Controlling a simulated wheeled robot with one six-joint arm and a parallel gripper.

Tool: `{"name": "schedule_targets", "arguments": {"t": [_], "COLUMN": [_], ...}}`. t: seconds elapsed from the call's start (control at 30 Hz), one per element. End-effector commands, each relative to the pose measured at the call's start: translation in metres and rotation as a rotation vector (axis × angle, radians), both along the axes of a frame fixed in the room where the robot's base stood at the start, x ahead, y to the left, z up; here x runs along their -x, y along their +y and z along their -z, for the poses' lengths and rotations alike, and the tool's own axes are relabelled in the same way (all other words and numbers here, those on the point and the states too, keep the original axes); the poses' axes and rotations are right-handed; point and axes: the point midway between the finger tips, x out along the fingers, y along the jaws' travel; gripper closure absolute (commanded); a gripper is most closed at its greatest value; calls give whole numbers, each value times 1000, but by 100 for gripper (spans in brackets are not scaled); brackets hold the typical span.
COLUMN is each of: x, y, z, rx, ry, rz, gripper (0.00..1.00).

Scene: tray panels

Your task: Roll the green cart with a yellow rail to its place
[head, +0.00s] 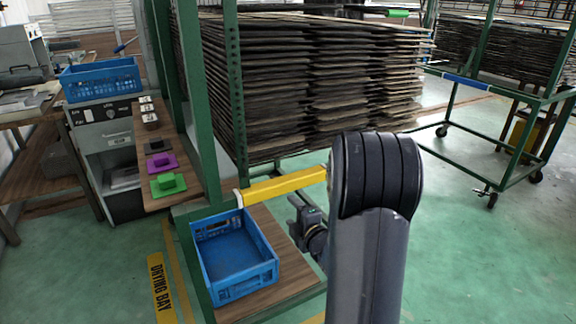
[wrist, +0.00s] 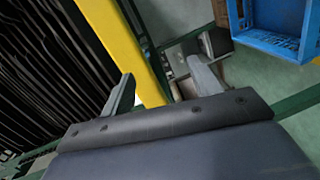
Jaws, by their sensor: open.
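The green cart (head: 233,90) has a yellow rail (head: 283,187) across its near end and carries a tall stack of dark panels (head: 305,80). My gripper (head: 304,208) is just below the rail's right end, partly hidden by my arm. In the wrist view my gripper (wrist: 163,78) is open. The yellow rail (wrist: 122,48) runs down between its fingers, closer to the left finger. I cannot tell whether a finger touches it. The cart's wheels are hidden.
A blue crate (head: 265,275) sits on a low wooden shelf (head: 286,235) in front. A second green cart (head: 546,130) with a blue rail (head: 466,81) stands right. A yellow "DRYING BAY" floor sign (head: 161,287) lies left. Green floor (head: 470,250) is clear at right.

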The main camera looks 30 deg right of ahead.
Motion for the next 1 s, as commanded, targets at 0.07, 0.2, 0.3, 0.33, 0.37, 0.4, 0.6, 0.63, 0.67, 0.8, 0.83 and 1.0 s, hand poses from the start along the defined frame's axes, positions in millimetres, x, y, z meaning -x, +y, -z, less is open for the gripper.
{"name": "schedule_targets", "arguments": {"t": [0.07,0.2,0.3,0.33,0.37,0.4,0.6,0.63,0.67,0.8,0.83,1.0], "x": [-1,-1,-4,-7,-10,-15,-52,-58,-64,-87,-90,-105], "y": [-7,-12,-12,-12,-11,-11,-9,-8,-9,-8,-8,-8], "z": [-19,-32,-34,-34,-34,-34,-34,-34,-33,-34,-33,-33], "rx": [50,106,118,120,120,119,117,117,117,117,117,116], "ry": [-62,-131,-146,-147,-148,-148,-147,-148,-146,-147,-147,-146], "rz": [-24,-52,-59,-60,-61,-62,-61,-62,-61,-60,-59,-59], "gripper": [41,41,41,41,41,41,41,41,41,41,41,41]}}
